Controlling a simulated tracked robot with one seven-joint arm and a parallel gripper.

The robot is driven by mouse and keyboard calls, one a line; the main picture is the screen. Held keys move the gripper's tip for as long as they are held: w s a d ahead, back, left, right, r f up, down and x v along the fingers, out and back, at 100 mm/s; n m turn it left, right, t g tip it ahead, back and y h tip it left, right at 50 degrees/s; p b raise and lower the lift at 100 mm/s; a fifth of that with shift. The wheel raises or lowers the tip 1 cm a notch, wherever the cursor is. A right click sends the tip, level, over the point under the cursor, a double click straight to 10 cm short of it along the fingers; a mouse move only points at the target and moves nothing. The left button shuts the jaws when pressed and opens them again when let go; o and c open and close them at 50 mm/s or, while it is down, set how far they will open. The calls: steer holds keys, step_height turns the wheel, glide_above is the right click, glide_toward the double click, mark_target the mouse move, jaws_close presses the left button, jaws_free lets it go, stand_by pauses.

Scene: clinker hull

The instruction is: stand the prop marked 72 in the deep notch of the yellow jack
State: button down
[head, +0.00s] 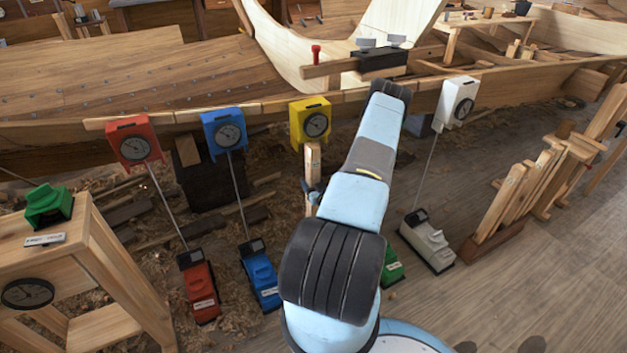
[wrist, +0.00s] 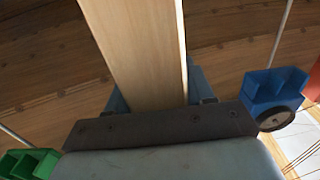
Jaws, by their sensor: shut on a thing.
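The yellow jack (head: 308,118), with a round black gauge, sits against the hull's rail in the head view. A pale wooden prop (head: 312,160) stands nearly upright just below it, its upper end close to the yellow underside. I cannot tell whether that end is inside a notch, or which notch. My gripper (head: 312,190) is shut on this prop and mostly hidden behind my arm. In the wrist view the prop (wrist: 138,50) runs up and away between the fingers. Its lower end is hidden, and no number 72 is legible. The yellow jack does not show in the wrist view.
The red jack (head: 133,140) and blue jack (head: 224,131) are left of the yellow one; the white jack (head: 457,100) is right. Rods run down to floor units. In the wrist view, the blue jack (wrist: 272,92) and a green box (wrist: 28,163) flank my gripper. Spare props (head: 508,195) stand right.

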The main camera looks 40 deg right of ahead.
steer(key=shift+f, duration=0.7)
steer(key=x, duration=0.8)
stand_by(0.4)
steer(key=shift+f, duration=0.1)
steer(key=shift+f, duration=0.3)
stand_by(0.9)
steer(key=shift+w, duration=0.15)
stand_by(0.6)
steer(key=shift+c, duration=1.7)
jaws_free()
steer(key=shift+f, duration=0.1)
